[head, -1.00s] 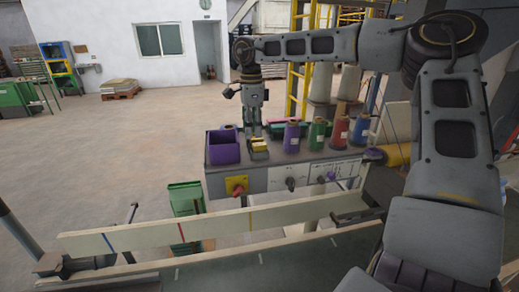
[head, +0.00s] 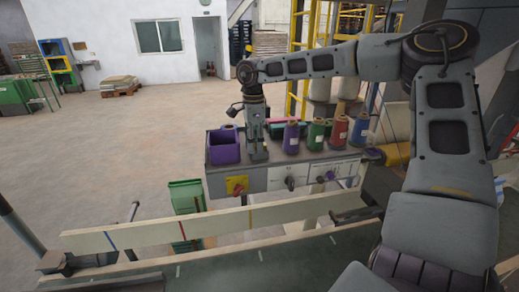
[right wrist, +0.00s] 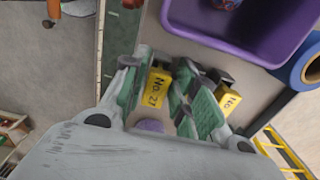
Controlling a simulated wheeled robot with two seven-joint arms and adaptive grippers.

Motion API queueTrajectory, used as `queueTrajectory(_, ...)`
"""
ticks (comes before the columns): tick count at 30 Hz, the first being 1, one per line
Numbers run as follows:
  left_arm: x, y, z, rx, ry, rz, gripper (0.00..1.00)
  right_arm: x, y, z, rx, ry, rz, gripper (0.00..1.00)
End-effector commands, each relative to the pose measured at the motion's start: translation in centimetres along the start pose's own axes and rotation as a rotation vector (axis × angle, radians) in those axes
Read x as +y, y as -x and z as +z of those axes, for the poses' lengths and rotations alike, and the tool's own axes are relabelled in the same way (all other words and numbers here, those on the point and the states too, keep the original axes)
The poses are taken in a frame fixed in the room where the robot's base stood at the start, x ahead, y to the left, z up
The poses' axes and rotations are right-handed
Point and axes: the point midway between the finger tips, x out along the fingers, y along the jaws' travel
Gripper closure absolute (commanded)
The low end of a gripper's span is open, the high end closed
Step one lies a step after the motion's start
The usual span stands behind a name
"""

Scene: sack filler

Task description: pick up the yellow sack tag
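A yellow sack tag (right wrist: 157,88) marked "No. 27" lies between the two fingers of my right gripper (right wrist: 163,72) in the right wrist view. The fingers are close on either side of it; whether they press on it cannot be told. A second yellow tag (right wrist: 229,101) lies just outside the right-hand finger. In the head view my right gripper (head: 257,153) points down at the console top beside the purple bin, and it hides the tags there. My left gripper is not in view.
The purple bin (head: 223,153) stands close to the left of my right gripper. Purple (head: 291,138), green (head: 316,134), red (head: 340,132) and blue (head: 361,129) spools stand in a row to its right. A pale rail (head: 215,226) runs in front.

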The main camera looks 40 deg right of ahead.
Motion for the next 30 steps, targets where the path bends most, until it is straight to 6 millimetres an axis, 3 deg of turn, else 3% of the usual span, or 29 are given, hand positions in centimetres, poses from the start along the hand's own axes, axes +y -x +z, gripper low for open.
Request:
queueTrajectory(3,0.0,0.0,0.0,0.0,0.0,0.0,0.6,0.0,0.0,0.0,0.0,0.0,0.0,0.71)
queueTrajectory(8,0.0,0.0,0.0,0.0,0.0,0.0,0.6,0.0,0.0,0.0,0.0,0.0,0.0,0.89)
queueTrajectory(20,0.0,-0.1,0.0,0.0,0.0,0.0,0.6,0.0,0.2,0.0,0.0,0.0,-0.001,0.89)
queueTrajectory(30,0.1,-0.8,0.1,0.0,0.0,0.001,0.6,-0.1,3.3,0.1,-0.001,0.0,-0.003,0.89)
